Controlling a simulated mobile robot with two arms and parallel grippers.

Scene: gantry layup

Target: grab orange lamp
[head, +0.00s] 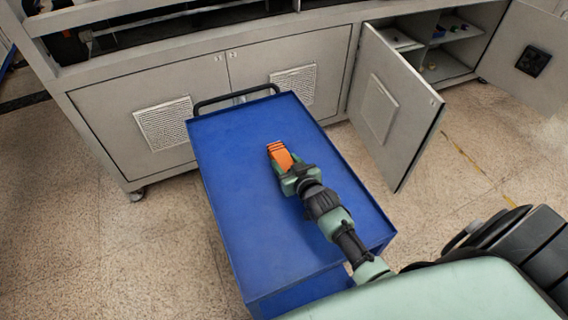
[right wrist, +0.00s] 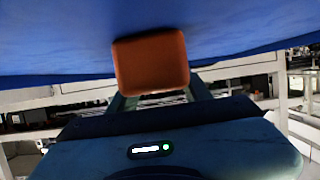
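The orange lamp (head: 280,156) lies on the blue top of the cart (head: 237,148), near its middle. My right gripper (head: 286,172) is at the lamp's near end, and its arm reaches in from the lower right. In the right wrist view the lamp (right wrist: 152,62) is a rounded orange block straight ahead, against the blue surface. The fingers of my right gripper run up to the lamp's lower left and lower right edges. Their tips are hidden behind it, so I cannot tell whether they press on it. My left gripper is not in view.
A grey cabinet (head: 200,75) stands behind the cart, whose black handle (head: 236,94) is close to it. An open cabinet door (head: 395,105) stands just right of the cart. The rest of the cart top is clear. Speckled floor (head: 130,245) is free on the left.

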